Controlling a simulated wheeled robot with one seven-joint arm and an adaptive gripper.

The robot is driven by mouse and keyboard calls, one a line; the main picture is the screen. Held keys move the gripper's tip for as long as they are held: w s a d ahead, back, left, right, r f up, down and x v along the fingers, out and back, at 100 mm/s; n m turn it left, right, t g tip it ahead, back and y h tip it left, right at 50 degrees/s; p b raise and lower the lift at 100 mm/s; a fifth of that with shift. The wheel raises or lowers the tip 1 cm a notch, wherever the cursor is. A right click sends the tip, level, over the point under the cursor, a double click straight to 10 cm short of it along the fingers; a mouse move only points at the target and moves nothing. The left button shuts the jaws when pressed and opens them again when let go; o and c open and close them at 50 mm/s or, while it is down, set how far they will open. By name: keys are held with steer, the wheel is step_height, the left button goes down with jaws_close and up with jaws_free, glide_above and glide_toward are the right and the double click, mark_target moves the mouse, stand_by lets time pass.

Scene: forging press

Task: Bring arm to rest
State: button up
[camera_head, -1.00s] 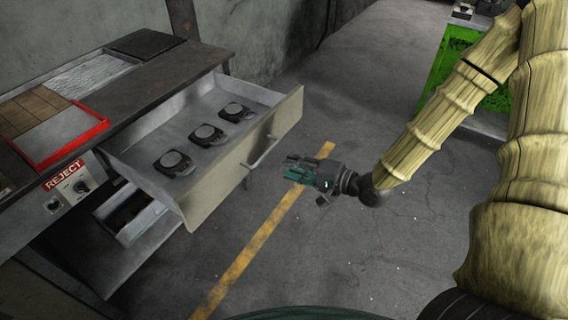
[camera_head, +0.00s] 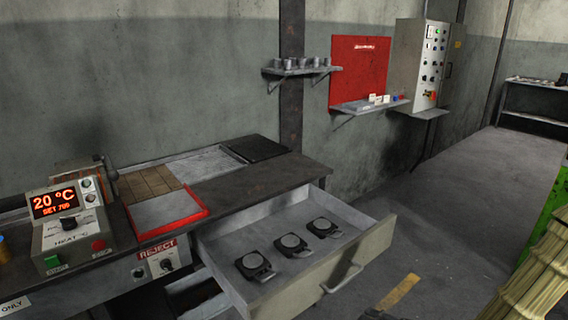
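My arm in its pale yellow ribbed sleeve (camera_head: 535,272) shows only in part at the lower right of the head view. A small dark bit at the bottom edge, just right of the open drawer, looks like the top of my gripper (camera_head: 378,314). The rest of it is cut off below the frame, so its fingers are hidden. It appears apart from the drawer handle (camera_head: 343,280).
The open drawer (camera_head: 372,240) juts from the workbench (camera_head: 262,193) and holds three dark round-topped devices (camera_head: 292,242). A heater control box (camera_head: 75,225) stands left. A wall shelf (camera_head: 372,107) and control cabinet (camera_head: 422,65) are behind. Floor (camera_head: 460,215) to the right is clear.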

steer(key=s+a+f+n+g+h+p, duration=0.2)
steer(key=s+f+n+g+h, duration=0.3)
steer(key=s+f, duration=0.75)
steer(key=s+f+n+g+h+p, duration=0.2)
steer(key=s+f+n+g, duration=0.2)
steer(key=s, duration=1)
step_height(320, 180, down, 2)
steer(key=shift+s+d+f+g+h, duration=0.2)
steer(key=shift+g+h, duration=0.1)
steer(key=shift+g, duration=0.5)
steer(key=shift+w+r, duration=0.1)
